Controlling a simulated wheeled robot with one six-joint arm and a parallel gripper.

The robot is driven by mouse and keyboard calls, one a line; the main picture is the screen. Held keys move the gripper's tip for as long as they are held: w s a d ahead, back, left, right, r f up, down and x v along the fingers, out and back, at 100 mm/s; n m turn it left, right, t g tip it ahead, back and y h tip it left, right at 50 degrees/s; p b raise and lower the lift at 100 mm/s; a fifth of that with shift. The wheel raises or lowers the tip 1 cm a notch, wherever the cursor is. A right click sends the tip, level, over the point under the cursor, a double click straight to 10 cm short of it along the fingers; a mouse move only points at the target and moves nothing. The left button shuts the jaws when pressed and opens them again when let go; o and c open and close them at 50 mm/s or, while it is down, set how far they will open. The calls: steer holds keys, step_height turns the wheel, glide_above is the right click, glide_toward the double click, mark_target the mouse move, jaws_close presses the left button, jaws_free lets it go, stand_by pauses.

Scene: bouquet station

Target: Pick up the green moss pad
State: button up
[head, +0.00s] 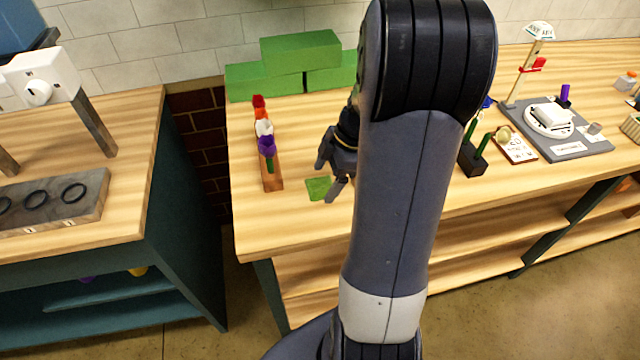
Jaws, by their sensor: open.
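The green moss pad (317,188) is a small flat green piece lying on the wooden table (262,221), near its front left part. My gripper (331,178) is open, with its fingers close above and beside the pad. From this view I cannot tell whether a finger touches the pad. My arm hides part of the gripper and the table to the right of the pad.
A wooden rack (272,180) with red, orange, white and purple flowers stands left of the pad. Green blocks (300,52) are stacked behind. A turntable station (552,121) stands at the right. A gap separates the left bench (120,180) from this table.

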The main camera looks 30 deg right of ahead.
steer(key=shift+a+f, duration=0.2)
steer(key=shift+f, duration=0.25)
steer(key=c, duration=1.1)
